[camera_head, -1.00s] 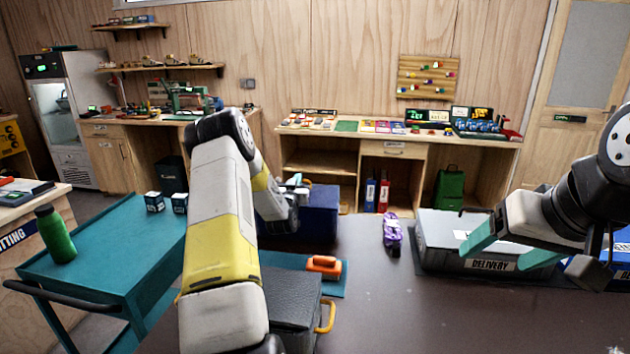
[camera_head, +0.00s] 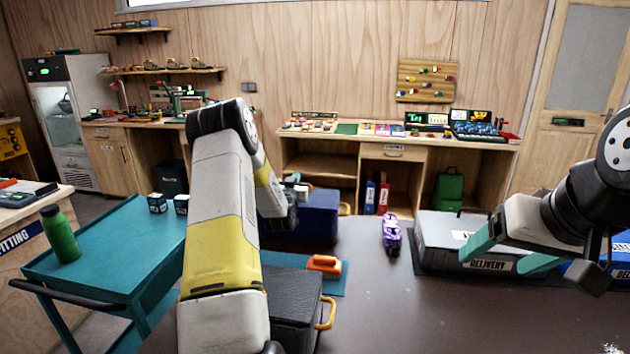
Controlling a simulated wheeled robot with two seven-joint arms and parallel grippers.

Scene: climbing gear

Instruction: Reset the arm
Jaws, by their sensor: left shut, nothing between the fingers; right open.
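My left arm, white with a yellow band, rises from the bottom and bends over at a dark elbow. My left gripper (camera_head: 298,190) is at its far end, partly hidden behind the forearm, in front of a blue box (camera_head: 318,218). It is shut with nothing visible in it. My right gripper (camera_head: 510,250) comes in from the right with its teal fingers spread apart. It is open and empty, in front of the grey delivery crate (camera_head: 450,232).
A teal cart (camera_head: 115,245) with a green bottle (camera_head: 60,235) and two small boxes stands at left. A purple bundle (camera_head: 391,236) lies on the floor. Floor at front centre is clear.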

